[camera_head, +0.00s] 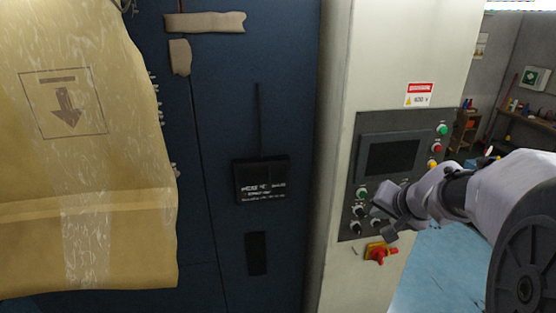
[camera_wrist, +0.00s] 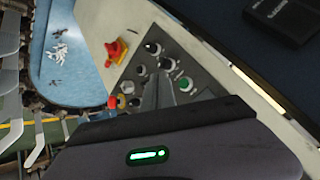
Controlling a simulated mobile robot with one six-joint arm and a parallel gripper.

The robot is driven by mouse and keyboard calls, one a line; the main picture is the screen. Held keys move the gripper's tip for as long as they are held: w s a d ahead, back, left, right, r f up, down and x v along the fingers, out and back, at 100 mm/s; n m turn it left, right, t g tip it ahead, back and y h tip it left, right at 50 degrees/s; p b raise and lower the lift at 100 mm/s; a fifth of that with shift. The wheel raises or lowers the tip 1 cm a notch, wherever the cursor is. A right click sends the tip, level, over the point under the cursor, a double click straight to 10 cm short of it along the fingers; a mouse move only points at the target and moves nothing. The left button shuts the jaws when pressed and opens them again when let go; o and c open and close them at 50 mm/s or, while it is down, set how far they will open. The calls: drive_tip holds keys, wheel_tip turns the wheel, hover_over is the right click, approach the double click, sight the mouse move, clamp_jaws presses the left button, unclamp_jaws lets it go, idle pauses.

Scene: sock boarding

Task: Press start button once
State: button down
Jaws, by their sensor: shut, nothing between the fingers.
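The control panel (camera_head: 400,128) is dark grey, on a pale cabinet column, with a dark screen (camera_head: 394,156). A green button (camera_head: 363,193) sits below the screen at its left; in the wrist view a green button (camera_wrist: 185,84) shows just right of my fingertips. Another green button (camera_head: 442,129) is at the panel's upper right, above a red button (camera_head: 437,147) and a yellow one (camera_head: 432,163). No readable label tells which is start. My gripper (camera_head: 378,215) is shut and empty before the lower panel. Its fingers (camera_wrist: 158,82) point at the knobs; contact cannot be told.
Black knobs (camera_wrist: 152,47) crowd around the fingertips. A red rotary switch on yellow (camera_head: 377,254) sits below the panel. A blue table (camera_head: 435,275) lies at lower right. A large tan cardboard piece (camera_head: 95,150) stands at left before the blue cabinet (camera_head: 275,60).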

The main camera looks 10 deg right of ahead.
sight(363, 194)
drive_tip(key=shift+w, duration=1.9)
idle(0.5)
drive_tip(key=shift+w+d, duration=0.1)
drive_tip(key=shift+w, duration=0.3)
drive_tip(key=shift+w, duration=0.4)
idle(0.5)
drive_tip(key=shift+s, duration=0.15)
drive_tip(key=shift+s+b, duration=0.4)
drive_tip(key=shift+s, duration=0.3)
